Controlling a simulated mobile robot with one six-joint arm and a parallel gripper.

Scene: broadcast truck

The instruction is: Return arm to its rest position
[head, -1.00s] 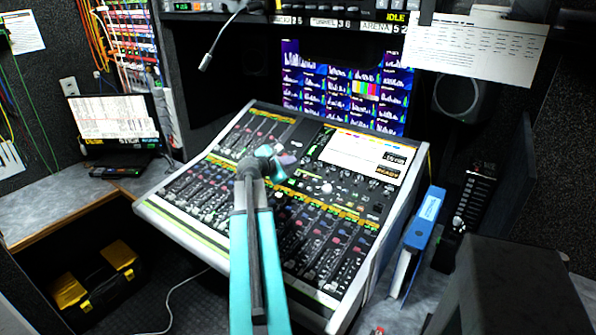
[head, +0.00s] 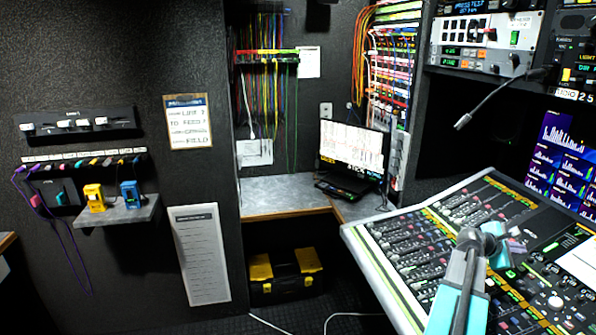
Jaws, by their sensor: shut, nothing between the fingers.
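My arm rises from the lower right of the head view, its teal and grey links in front of the mixing console (head: 408,235). At its end my gripper (head: 512,250) appears small, partly hidden behind the wrist joint, over the console's rows of faders. The fingers are shut with nothing seen between them. I cannot tell how far above the console surface it is.
A laptop (head: 350,147) stands on the grey corner counter (head: 285,193). A black and yellow toolbox (head: 286,275) is on the floor beneath. A small wall shelf (head: 118,212) holds a yellow and a blue device. A gooseneck microphone (head: 487,100) hangs over the console.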

